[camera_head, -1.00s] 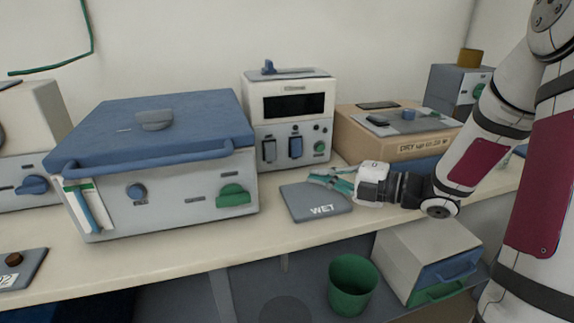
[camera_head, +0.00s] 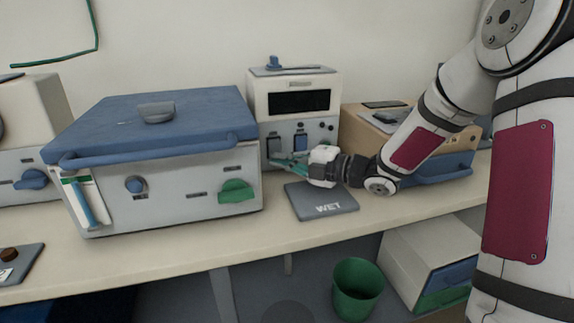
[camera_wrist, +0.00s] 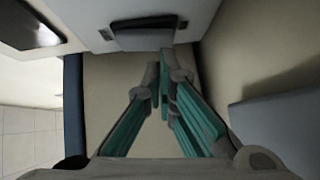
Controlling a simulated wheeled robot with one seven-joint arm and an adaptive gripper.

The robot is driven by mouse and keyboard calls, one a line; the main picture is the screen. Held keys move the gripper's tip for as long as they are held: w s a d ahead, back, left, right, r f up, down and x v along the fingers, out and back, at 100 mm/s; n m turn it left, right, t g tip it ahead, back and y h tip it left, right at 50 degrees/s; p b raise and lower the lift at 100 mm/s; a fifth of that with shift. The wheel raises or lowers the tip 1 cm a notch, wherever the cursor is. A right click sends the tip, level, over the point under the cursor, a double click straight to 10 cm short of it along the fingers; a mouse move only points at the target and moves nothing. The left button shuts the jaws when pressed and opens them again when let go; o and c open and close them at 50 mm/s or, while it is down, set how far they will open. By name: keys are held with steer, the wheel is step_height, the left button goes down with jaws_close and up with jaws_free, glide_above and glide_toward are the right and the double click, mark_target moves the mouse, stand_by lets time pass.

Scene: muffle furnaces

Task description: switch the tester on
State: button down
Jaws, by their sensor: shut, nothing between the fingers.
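The tester appears to be the white box (camera_head: 259,100) with a black display (camera_head: 299,101), at the back of the bench in the head view. Its grey lower front carries a dark rectangular part (camera_head: 274,147) at left, a blue one (camera_head: 300,142) beside it and small round knobs at right. My gripper (camera_head: 274,162) reaches in from the right, with teal fingers together and empty, at the lower left of this front. In the wrist view my fingertips (camera_wrist: 160,68) are just short of a dark rectangular part (camera_wrist: 145,37) on a pale face. Whether they touch it I cannot tell.
A large blue-lidded furnace (camera_head: 155,175) stands close on the left. A grey "WET" mat (camera_head: 315,205) lies below my gripper. A brown box (camera_head: 365,135) stands behind my arm. A green bin (camera_head: 357,290) is under the bench.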

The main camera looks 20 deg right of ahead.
stand_by(0.4)
steer(key=b, duration=0.3)
steer(key=shift+w+f+n+t+y, duration=0.3)
steer(key=shift+w+f, duration=0.1)
steer(key=shift+r, duration=0.25)
steer(key=shift+v, duration=3.8)
